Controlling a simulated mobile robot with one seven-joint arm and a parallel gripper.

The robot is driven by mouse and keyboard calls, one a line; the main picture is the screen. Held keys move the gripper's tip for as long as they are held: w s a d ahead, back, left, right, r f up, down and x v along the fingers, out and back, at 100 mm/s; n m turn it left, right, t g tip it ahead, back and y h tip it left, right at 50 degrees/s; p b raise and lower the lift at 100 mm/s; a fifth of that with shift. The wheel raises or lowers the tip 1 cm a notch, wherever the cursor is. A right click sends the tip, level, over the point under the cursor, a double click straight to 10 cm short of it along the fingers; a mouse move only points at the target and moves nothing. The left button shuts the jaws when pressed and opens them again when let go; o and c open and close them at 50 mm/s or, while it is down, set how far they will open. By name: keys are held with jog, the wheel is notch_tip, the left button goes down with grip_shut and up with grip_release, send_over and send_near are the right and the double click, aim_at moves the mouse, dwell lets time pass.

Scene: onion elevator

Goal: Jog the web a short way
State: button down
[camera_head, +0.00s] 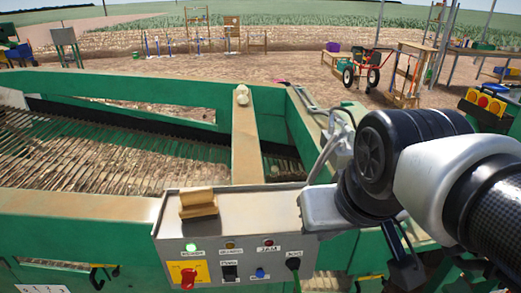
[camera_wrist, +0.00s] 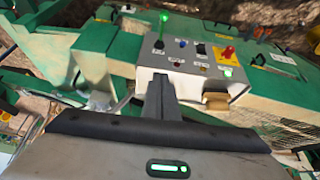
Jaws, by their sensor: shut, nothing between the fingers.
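The web (camera_head: 90,155) is a bed of parallel rods inside the green machine frame. A grey control box (camera_head: 240,222) sits on the frame's near edge. Its front has a lit green lamp (camera_head: 190,247), an unlit amber lamp (camera_head: 230,245), a dark red lamp (camera_head: 268,243) labelled JAM, a red stop button (camera_head: 188,277) on yellow, a black switch (camera_head: 230,271) and a blue button (camera_head: 260,273). In the wrist view, my gripper (camera_wrist: 160,85) is shut and empty, its tips overlapping the near edge of the box (camera_wrist: 190,82). I cannot tell whether they touch it.
A wooden block (camera_head: 198,203) lies on top of the box. A pale onion-like lump (camera_head: 242,95) rests on the beam behind. A red hand truck (camera_head: 367,68) and benches stand farther back on bare ground.

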jog(key=n, duration=0.1)
jog(key=n+g+h+b, duration=0.1)
jog(key=n+g+b, duration=0.1)
jog(key=n+g, duration=0.5)
send_over(299, 291)
jog(key=s+a, duration=0.2)
jog(key=s, duration=0.1)
notch_tip(299, 291, down, 9)
jog(key=n+t, duration=0.2)
jog(key=w+a+f+n+g+h, duration=0.1)
jog(key=w+f+n+g, duration=0.1)
jog(key=f+n, duration=0.6)
jog(key=shift+w+a+g+b, duration=0.3)
jog(key=shift+w+g+b, duration=0.1)
jog(key=shift+w, duration=0.25)
jog(key=b+x, duration=0.1)
jog(key=x, duration=1.3)
jog(key=shift+d, duration=0.2)
